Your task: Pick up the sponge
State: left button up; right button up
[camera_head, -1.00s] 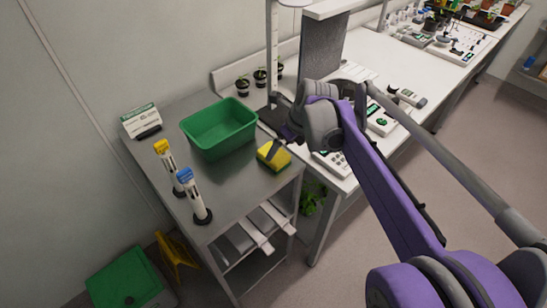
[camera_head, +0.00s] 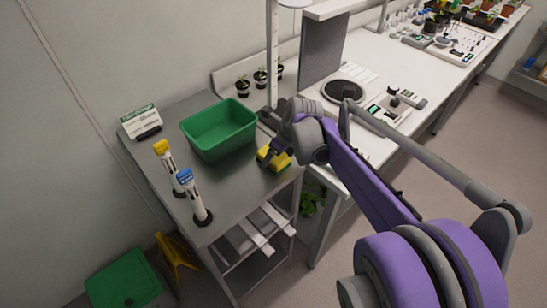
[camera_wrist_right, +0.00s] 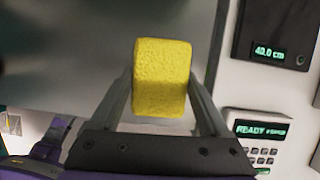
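The yellow sponge (camera_head: 284,163) is at the right edge of the grey cart top, just right of the green bin. My right gripper (camera_head: 273,157) reaches down over it from the right and hides its middle. In the right wrist view the sponge (camera_wrist_right: 162,78) fills the space between the two fingers of my right gripper (camera_wrist_right: 162,90), with no clear gap on either side. I cannot tell whether the sponge has left the cart top. My left gripper is not in view.
The green bin (camera_head: 218,130) stands close behind the sponge. Two upright probes, one yellow-topped (camera_head: 168,165) and one blue-topped (camera_head: 193,195), stand at the cart's front left. A white bench (camera_head: 375,75) with instruments adjoins on the right. The cart top (camera_head: 235,185) is clear in front.

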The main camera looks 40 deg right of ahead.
jog(key=c, duration=0.4)
jog(key=shift+r, duration=0.1)
notch_tip(320, 180, up, 10)
jog(key=shift+f+p, duration=0.1)
jog(key=shift+p, duration=0.3)
jog(key=o, duration=0.8)
jog(key=c, duration=0.7)
